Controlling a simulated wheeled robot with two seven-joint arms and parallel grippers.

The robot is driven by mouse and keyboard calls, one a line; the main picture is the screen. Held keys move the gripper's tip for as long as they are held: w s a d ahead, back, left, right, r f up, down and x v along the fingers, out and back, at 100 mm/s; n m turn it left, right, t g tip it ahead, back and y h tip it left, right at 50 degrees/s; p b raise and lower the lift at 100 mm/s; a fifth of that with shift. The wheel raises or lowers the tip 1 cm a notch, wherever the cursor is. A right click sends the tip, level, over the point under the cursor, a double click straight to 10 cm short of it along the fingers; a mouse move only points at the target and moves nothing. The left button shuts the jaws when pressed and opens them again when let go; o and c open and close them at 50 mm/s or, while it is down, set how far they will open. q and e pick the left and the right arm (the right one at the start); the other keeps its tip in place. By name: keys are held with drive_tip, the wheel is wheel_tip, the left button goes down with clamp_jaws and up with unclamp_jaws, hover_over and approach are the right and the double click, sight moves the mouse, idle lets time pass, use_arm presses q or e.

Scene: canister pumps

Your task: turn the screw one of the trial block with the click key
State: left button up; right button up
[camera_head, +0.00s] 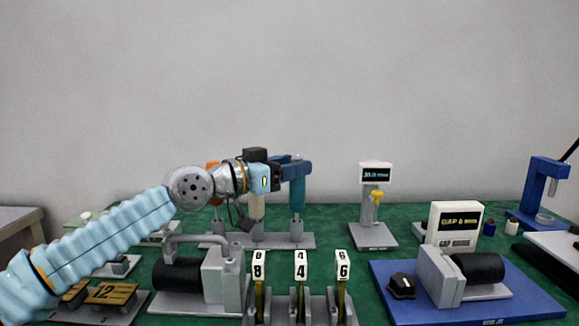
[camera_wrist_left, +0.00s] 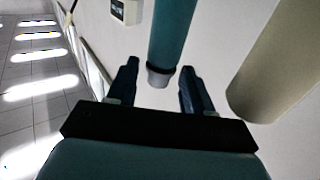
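Hand tools hang upright in a grey rack (camera_head: 270,242) at mid-table: a teal one (camera_head: 297,195), a cream one (camera_head: 257,207) and an orange one partly behind my arm. Which is the click key I cannot tell. My left gripper (camera_head: 283,163) is at the top of the teal tool. In the left wrist view my left gripper's fingers (camera_wrist_left: 158,82) are apart, with the teal tool (camera_wrist_left: 172,40) between or just beyond them; contact is unclear. The cream tool (camera_wrist_left: 275,65) stands to the right. I cannot identify the trial block or screw one for certain. My right gripper is out of view.
A brass plate marked 12 (camera_head: 110,293) lies front left beside a grey pump (camera_head: 225,280). Numbered tags (camera_head: 301,265) stand front centre. A display stand (camera_head: 375,173) is behind. A blue base (camera_head: 540,306) carries another pump at right.

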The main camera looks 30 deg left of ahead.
use_arm(q)
drive_tip(key=shift+o, duration=0.9)
drive_tip(key=b+v, duration=0.1)
drive_tip(key=v, duration=0.6)
drive_tip(key=shift+s, duration=0.25)
